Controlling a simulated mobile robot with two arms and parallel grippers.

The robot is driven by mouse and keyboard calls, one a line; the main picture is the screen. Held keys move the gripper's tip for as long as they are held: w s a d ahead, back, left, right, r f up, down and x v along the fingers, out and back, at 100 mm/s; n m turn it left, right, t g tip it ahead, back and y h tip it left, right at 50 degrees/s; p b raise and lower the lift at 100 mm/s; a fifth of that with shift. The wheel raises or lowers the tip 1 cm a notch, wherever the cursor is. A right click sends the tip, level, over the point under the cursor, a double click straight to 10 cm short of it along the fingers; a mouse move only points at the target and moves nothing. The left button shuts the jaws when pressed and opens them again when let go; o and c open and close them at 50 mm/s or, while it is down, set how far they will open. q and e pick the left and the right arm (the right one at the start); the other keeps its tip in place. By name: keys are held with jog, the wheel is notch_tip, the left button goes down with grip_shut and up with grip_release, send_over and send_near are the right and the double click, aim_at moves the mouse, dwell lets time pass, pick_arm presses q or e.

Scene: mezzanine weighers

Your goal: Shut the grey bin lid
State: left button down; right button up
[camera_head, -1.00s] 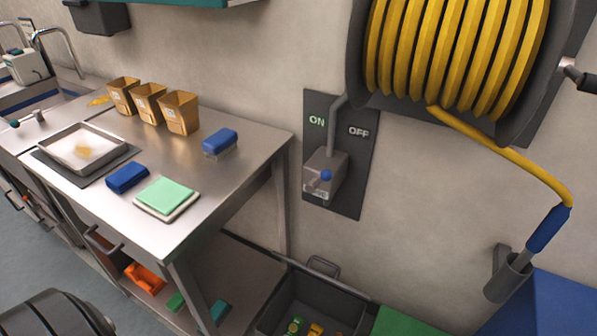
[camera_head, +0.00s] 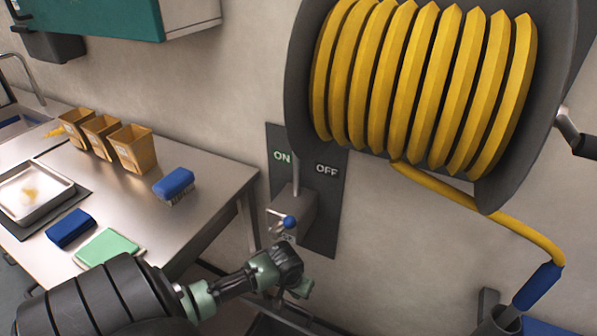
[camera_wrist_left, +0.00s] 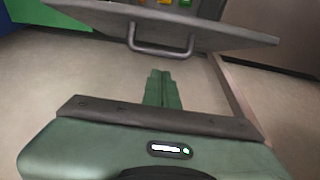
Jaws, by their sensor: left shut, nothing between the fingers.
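The grey bin (camera_head: 262,326) is at the bottom edge of the head view, mostly cut off and hidden by my left arm. In the left wrist view, a grey panel with a bar handle (camera_wrist_left: 160,50), apparently the bin lid (camera_wrist_left: 225,35), crosses the top. Coloured items show past its upper edge, so the bin looks open. My left gripper (camera_head: 301,290) is by the wall above the bin. Its green fingers (camera_wrist_left: 162,76) are shut and empty, pointing toward the handle with a visible gap. My right gripper is out of view.
A steel table (camera_head: 215,195) with a blue brush (camera_head: 174,184) and tan tubs (camera_head: 133,148) stands left. A wall switch box (camera_head: 294,212) is just above my left gripper. A yellow hose reel (camera_head: 420,90) fills the upper right, with its blue nozzle (camera_head: 538,287) hanging below.

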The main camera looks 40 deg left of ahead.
pick_arm(q)
jog(key=b+x, duration=0.1)
jog(key=x, duration=0.6)
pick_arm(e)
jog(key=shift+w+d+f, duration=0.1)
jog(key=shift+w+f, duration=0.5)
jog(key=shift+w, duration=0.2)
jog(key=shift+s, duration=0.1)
